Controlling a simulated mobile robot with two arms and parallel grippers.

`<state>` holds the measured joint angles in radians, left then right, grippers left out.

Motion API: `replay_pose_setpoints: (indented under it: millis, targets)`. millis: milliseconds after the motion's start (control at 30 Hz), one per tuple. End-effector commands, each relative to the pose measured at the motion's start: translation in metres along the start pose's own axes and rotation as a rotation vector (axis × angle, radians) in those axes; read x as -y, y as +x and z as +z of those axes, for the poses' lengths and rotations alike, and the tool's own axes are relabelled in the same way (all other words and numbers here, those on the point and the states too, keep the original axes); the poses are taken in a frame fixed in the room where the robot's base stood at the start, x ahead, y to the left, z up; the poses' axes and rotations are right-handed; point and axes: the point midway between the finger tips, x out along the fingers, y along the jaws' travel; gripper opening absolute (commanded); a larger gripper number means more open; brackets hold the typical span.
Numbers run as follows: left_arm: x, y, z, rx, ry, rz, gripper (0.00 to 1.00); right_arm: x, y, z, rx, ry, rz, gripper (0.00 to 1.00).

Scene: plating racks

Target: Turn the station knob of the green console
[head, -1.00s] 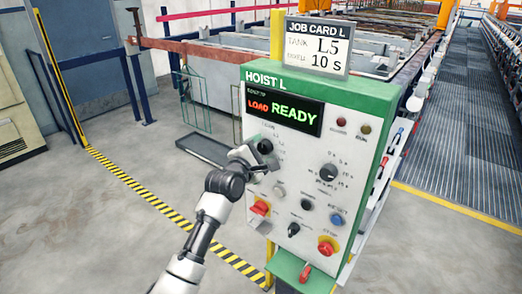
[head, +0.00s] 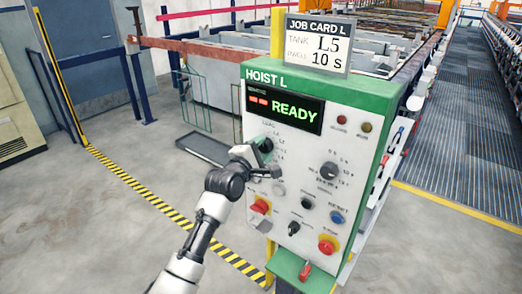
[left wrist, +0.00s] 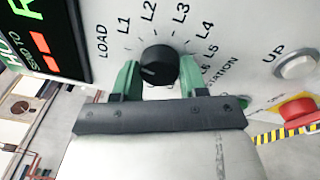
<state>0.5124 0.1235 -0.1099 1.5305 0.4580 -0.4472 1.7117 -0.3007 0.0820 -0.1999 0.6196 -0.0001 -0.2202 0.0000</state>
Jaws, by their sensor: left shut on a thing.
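The green and white console (head: 375,95), labelled HOIST L, stands in front of me. Its station knob (left wrist: 159,62) is black and round, with LOAD, L1, L2, L3, L4 and L5 printed around it. The knob's white mark is on its left side, toward the LOAD end; the exact position is hard to read. My left gripper (head: 268,158) is at the knob, its green fingers (left wrist: 160,75) shut on either side of it, hiding most of it in the head view. The display (head: 284,108) shows green READY beside two red dashes. My right gripper is not in view.
A job card (head: 318,45) above the console reads tank L5, dwell 10 s. Below the station knob are a red switch (head: 261,207), several buttons and a red stop button (head: 327,246). A dwell knob (head: 329,171) is to the right.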

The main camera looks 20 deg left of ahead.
Motion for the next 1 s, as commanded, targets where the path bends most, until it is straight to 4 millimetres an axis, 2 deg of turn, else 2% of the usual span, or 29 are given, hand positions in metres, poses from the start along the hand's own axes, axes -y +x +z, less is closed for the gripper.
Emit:
replay_pose_setpoints:
  millis: [1000]
  targets:
    - [0.003, 0.0, -0.003, 0.063, 0.959, 0.09, 0.19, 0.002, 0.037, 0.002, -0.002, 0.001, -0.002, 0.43]
